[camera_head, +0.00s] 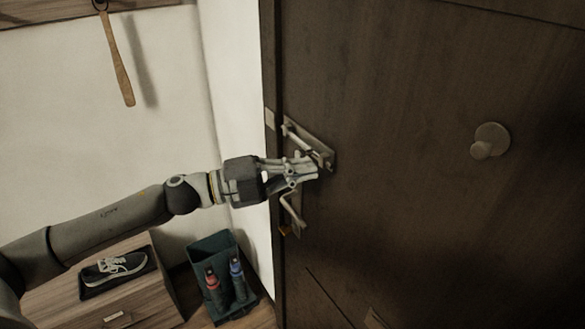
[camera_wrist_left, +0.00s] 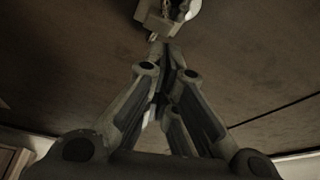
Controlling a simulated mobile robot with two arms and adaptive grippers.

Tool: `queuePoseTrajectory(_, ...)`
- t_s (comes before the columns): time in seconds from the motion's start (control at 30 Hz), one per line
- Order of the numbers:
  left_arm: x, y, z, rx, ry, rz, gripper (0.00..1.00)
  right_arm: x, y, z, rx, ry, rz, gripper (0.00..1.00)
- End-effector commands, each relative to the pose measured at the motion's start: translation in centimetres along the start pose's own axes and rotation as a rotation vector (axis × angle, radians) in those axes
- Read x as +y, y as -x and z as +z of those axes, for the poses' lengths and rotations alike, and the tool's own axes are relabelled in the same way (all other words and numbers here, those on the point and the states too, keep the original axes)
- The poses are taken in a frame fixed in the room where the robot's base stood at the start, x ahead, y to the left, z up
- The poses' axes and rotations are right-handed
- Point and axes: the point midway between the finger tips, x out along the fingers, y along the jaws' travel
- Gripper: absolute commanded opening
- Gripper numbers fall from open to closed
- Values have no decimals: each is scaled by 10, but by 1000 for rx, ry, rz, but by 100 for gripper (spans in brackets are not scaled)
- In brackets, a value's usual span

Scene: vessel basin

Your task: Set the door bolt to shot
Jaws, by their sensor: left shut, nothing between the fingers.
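The door bolt (camera_head: 309,139) is a pale metal fitting on the dark wooden door (camera_head: 420,200), close to its left edge. My left gripper (camera_head: 316,170) is shut and empty, with its fingertips at the lower right end of the bolt. In the left wrist view the closed fingertips (camera_wrist_left: 160,50) point at a metal part of the bolt (camera_wrist_left: 160,18) at the top. I cannot tell whether they touch it. The gripper hides part of the fitting, and how far the bolt's rod extends is unclear. My right gripper is not in view.
A lever handle (camera_head: 291,212) sits below the bolt, close under my gripper. A round knob (camera_head: 489,140) stands out from the door at the right.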

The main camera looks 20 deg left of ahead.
Motion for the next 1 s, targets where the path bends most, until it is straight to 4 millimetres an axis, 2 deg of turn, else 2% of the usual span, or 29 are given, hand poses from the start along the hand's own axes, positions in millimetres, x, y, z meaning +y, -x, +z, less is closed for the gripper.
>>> queuePoseTrajectory(0.1, 1, 3, 9, -1, -3, 0, 0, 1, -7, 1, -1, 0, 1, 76)
queuePoseTrajectory(0.57, -2, 5, 14, -1, -2, 0, 0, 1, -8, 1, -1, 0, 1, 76)
queuePoseTrajectory(0.8, -11, 16, 49, -3, -3, 0, 0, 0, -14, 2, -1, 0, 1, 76)
queuePoseTrajectory(1.0, -15, 21, 62, 1, -1, 1, 0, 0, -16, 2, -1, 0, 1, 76)
